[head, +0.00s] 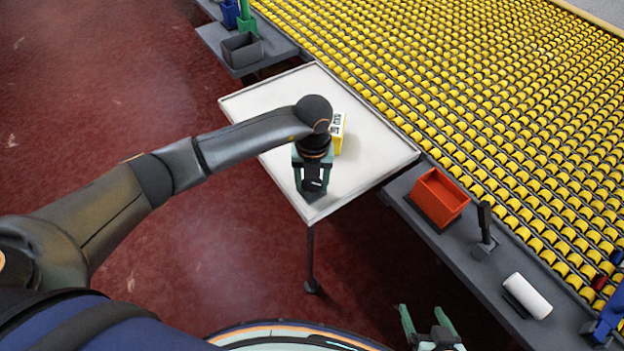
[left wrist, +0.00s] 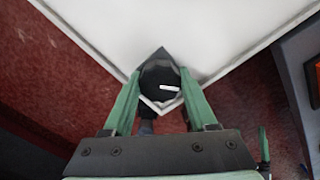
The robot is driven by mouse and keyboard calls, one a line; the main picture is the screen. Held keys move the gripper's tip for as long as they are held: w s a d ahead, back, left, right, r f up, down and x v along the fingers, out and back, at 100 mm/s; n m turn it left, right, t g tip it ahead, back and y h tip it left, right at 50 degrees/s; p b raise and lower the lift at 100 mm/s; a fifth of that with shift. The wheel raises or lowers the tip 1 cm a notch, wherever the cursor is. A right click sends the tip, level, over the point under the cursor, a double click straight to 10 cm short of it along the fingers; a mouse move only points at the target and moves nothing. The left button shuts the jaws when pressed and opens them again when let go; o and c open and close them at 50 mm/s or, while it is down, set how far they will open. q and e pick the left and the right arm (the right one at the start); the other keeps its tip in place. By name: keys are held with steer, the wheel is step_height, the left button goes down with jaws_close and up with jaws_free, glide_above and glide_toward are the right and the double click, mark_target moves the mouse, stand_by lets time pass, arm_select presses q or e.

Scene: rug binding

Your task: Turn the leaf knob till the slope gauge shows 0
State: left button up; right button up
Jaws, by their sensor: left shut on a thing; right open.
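The white leaf (head: 375,150) is a flat panel with a raised rim, beside the yellow roller bed. The dark leaf knob (left wrist: 158,74), with a white pointer line, is at the leaf's near corner. My left gripper (head: 312,186) reaches down over that corner. In the left wrist view its green fingers are shut on the knob, one on each side. The yellow slope gauge (head: 338,134) stands on the leaf behind my left wrist. It is partly hidden, and its dark figures are too small to read. My right gripper (head: 428,322) is open and empty at the bottom.
A grey side shelf holds an orange-red bin (head: 438,198), a dark upright-handled tool (head: 485,230) and a white roll (head: 528,295). A grey bin (head: 243,50) is at the upper left. The red floor left of the leaf is clear.

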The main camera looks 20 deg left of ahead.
arm_select(q)
steer(key=n+p, duration=0.1)
steer(key=n, duration=0.4)
steer(key=shift+s+n, duration=0.1)
steer(key=shift+n, duration=0.2)
steer(key=shift+s+f+n+p, duration=0.15)
steer(key=shift+n+p, duration=0.8)
steer(key=shift+n, duration=1.35)
steer(key=shift+f, duration=0.1)
steer(key=o, duration=1.1)
steer(key=shift+c, duration=0.2)
steer(key=o, duration=0.3)
steer(key=shift+w, duration=0.2)
steer(key=shift+a, duration=0.1)
